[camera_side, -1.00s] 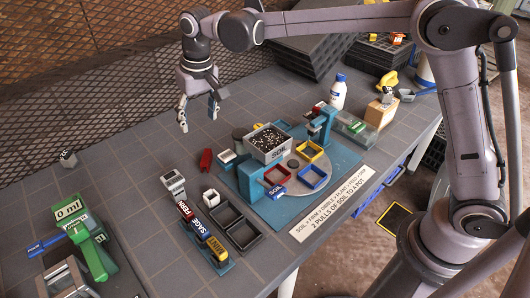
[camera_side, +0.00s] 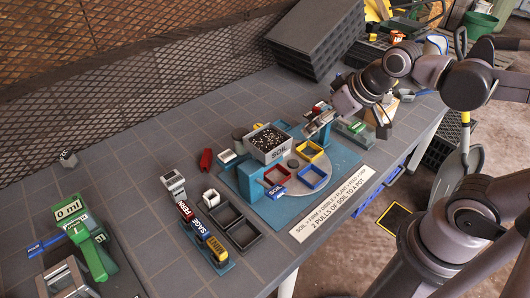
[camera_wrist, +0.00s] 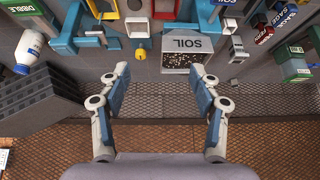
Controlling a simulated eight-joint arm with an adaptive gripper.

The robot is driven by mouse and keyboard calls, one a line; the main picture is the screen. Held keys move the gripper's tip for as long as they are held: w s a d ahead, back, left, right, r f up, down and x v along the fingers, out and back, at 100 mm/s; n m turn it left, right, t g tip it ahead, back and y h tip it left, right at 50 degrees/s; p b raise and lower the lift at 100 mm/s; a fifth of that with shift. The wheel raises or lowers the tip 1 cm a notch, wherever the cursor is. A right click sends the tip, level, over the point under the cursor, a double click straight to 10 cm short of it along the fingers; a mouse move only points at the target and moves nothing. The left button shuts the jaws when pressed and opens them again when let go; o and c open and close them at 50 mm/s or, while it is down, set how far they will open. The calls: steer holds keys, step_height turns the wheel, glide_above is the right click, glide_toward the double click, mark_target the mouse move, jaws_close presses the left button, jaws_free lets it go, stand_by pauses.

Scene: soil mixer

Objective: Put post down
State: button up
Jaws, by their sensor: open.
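No part is labelled post, so I cannot tell for sure which one is meant. A teal upright post (camera_side: 325,135) with a lever arm stands at the back right of the round turntable station; my gripper partly covers it. It also shows at the upper left of the wrist view (camera_wrist: 70,28). A second teal post (camera_side: 250,182) stands at the station's front left. My gripper (camera_side: 352,127) is open beside and above the first post, near its lever. In the wrist view, my gripper (camera_wrist: 160,72) has its fingers wide apart with nothing between them.
The soil bin (camera_side: 268,148) stands on the station, with a red tray (camera_side: 278,176), a blue tray (camera_side: 312,178) and a yellow tray (camera_side: 309,150) around the turntable. Black trays (camera_side: 318,40) are stacked behind. A white bottle (camera_wrist: 28,48) is close by.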

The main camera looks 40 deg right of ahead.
steer(key=shift+s+d+f+t, duration=0.15)
steer(key=shift+s+d+f, duration=0.15)
steer(key=shift+s+f, duration=0.25)
steer(key=shift+s+d+f+t, duration=0.15)
steer(key=shift+s+d+f, duration=0.1)
steer(key=shift+s+f, duration=0.3)
steer(key=shift+r, duration=0.1)
stand_by(0.5)
